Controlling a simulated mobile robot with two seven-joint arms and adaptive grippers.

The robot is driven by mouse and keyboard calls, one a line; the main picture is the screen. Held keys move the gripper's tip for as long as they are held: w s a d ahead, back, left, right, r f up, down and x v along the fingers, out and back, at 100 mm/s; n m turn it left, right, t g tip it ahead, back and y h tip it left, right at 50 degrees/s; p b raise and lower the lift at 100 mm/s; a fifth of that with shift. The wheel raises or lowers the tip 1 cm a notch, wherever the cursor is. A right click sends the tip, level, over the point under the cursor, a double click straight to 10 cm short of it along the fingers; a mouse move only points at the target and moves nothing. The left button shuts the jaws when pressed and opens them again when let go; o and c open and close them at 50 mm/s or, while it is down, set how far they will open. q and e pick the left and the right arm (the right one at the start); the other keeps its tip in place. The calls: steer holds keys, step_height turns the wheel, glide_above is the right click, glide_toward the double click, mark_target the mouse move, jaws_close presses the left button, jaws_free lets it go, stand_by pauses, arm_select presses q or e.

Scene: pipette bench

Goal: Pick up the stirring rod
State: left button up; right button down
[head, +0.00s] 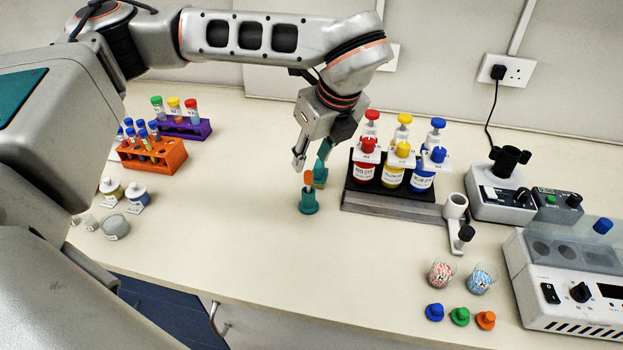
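A small teal holder (308,203) stands upright on the bench near the middle. An orange piece (309,179) sticks up out of it; this looks like the top of the stirring rod, whose lower part is hidden in the holder. My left gripper (312,160) points down just above and behind the holder, its fingers spread apart. A teal and orange part (321,172) shows by the right finger; I cannot tell whether it belongs to the gripper or stands behind it. I cannot tell whether a finger touches the orange piece. My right gripper is not in view.
A dark rack with red, yellow and blue dye bottles (392,175) stands close right of the gripper. Orange (165,160) and purple (190,130) tube racks stand at left. Beakers, coloured caps and machines fill the right. Bench front of the holder is clear.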

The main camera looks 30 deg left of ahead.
mark_target(309, 174)
arm_select(q)
steer(key=x, duration=0.2)
steer(key=p+x, duration=0.1)
steer(key=x, duration=0.1)
steer(key=d+x, duration=0.1)
steer(key=x, duration=0.1)
steer(key=shift+s+f, duration=0.25)
steer(key=shift+s, duration=0.05)
steer(key=shift+w+a+f, duration=0.15)
steer(key=shift+a+f, duration=0.1)
steer(key=shift+f, duration=0.25)
steer(key=c, duration=0.9)
